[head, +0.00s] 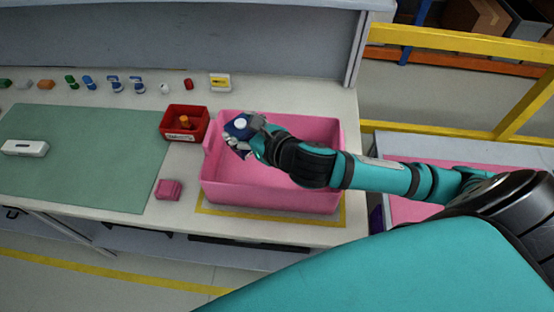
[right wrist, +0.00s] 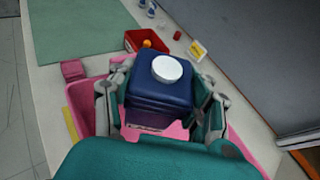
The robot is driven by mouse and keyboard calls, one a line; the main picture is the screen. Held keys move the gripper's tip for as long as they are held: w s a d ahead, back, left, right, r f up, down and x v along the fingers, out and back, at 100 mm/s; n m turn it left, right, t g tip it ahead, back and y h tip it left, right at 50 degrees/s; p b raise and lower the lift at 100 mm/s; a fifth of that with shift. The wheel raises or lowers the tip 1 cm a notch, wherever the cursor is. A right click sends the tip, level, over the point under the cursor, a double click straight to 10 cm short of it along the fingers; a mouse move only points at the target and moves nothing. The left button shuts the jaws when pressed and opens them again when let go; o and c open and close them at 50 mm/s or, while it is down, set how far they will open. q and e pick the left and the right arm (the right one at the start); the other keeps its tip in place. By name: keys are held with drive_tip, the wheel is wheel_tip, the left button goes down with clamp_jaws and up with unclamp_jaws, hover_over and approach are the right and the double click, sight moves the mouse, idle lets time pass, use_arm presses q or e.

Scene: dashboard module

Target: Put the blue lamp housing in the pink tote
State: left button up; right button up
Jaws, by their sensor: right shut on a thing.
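The blue lamp housing (right wrist: 160,90), a dark blue block with a round white disc on top, is between the fingers of my right gripper (right wrist: 160,108), which is shut on it. In the head view the housing (head: 238,127) is held over the left part of the pink tote (head: 270,198). The tote stands on the bench at its right end, and its pink walls also show below the gripper in the right wrist view (right wrist: 82,98). How high the housing is above the tote floor is hard to tell. My left gripper is not in view.
A red bin (head: 186,122) with an orange part stands left of the tote. A small pink block (head: 168,190) lies near the bench front. A white part (head: 24,148) lies on the green mat (head: 85,160). Several small bottles and parts line the back, beside a yellow-white box (head: 220,82).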

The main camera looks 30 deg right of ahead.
drive_tip(key=w+f+n+y+p, duration=0.1)
drive_tip(key=f, duration=0.3)
drive_tip(key=w+f+n+g+y+p, duration=0.1)
drive_tip(key=f, duration=0.3)
drive_tip(key=w+f+n+y+p, duration=0.1)
drive_tip(key=f, duration=0.4)
drive_tip(key=shift+w+d+g+y, duration=0.15)
drive_tip(key=shift+d+g+y, duration=0.2)
drive_tip(key=shift+g+y, duration=0.05)
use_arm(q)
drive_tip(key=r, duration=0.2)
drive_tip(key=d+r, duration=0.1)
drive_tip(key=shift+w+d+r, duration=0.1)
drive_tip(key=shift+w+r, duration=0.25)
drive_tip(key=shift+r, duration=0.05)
use_arm(e)
drive_tip(key=shift+f, duration=0.2)
drive_tip(key=o, duration=1.3)
drive_tip(key=shift+c, duration=0.2)
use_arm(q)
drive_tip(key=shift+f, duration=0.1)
use_arm(e)
drive_tip(key=shift+r, duration=0.1)
